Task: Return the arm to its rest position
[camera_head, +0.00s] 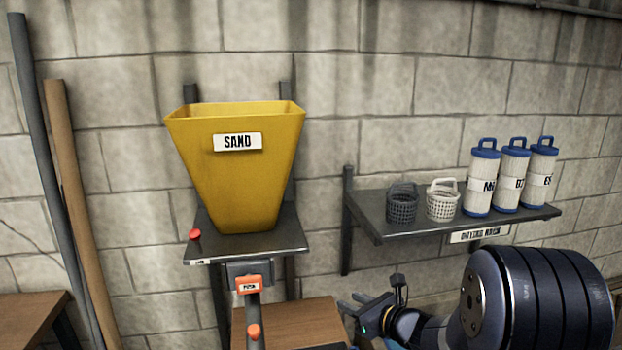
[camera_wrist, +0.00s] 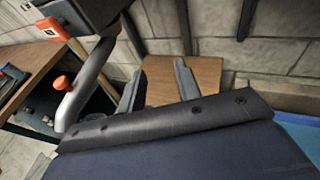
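My gripper (camera_head: 357,305) is low in the head view, right of the hopper's pipe and below the drying rack. In the wrist view its two fingers (camera_wrist: 158,88) stand apart with a wooden surface showing between them. I see nothing held between the fingers. My dark arm fills the lower right of the head view and hides what lies behind it.
A yellow SAND hopper (camera_head: 235,185) stands on a dark shelf (camera_head: 260,245) with an orange push handle (camera_head: 253,284) below. The drying rack (camera_head: 400,225) holds two baskets and three filter cartridges. A wooden bench (camera_head: 300,322) lies under the hopper. Pipes lean at left.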

